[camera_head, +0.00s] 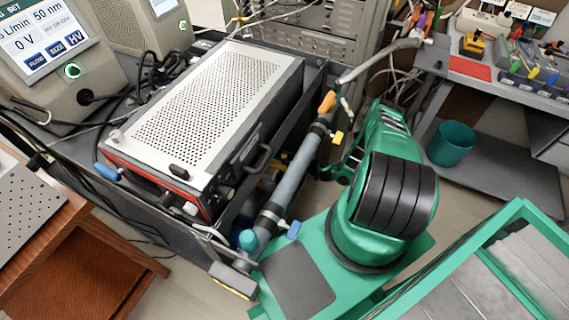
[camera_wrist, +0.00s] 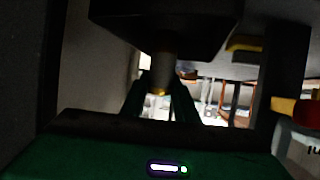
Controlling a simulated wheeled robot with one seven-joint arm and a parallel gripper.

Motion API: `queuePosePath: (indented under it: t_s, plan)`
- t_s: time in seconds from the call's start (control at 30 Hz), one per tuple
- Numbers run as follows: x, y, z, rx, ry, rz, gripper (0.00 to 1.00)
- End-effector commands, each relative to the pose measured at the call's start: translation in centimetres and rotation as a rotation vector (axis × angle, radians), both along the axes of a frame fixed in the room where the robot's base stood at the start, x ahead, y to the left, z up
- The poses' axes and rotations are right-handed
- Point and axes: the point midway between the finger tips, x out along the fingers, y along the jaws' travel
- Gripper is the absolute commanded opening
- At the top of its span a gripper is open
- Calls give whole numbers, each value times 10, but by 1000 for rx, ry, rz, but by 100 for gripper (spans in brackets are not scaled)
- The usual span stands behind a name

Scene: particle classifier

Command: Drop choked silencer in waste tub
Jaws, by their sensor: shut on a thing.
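In the camera_wrist view my gripper (camera_wrist: 163,88) is shut on a short grey cylinder with a brassy end, which looks like the silencer (camera_wrist: 162,68). One dark green finger lies on each side of it. The silencer's upper end is hidden by, or meets, a dark block above; I cannot tell whether it is attached there. In the camera_head view the fingers and silencer are not clearly visible, hidden behind my green arm near the equipment. A teal tub (camera_head: 451,143), likely the waste tub, stands on the lower grey shelf at right, well apart from my arm.
A perforated-top instrument (camera_head: 205,105) sits in a dark cart at left. A long grey tube (camera_head: 290,175) with coloured clamps runs along the cart's right side. A workbench (camera_head: 500,75) with tools stands above the tub. Shelf space (camera_head: 500,175) right of the tub is clear.

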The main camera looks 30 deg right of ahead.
Motion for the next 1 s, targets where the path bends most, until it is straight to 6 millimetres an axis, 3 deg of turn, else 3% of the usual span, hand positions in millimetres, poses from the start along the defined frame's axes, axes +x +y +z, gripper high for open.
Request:
queuePosePath:
  t_s: [0.4,0.77,0.8,0.83,1.0]
  plan:
    - [0,-1,-40,0,-1,-1,2]
    - [-1,0,-44,-2,1,2,2]
    - [-1,-1,-44,-1,1,-1,37]
    - [-1,-1,-44,-1,1,-1,44]
    - [-1,-1,-44,-1,1,-1,46]
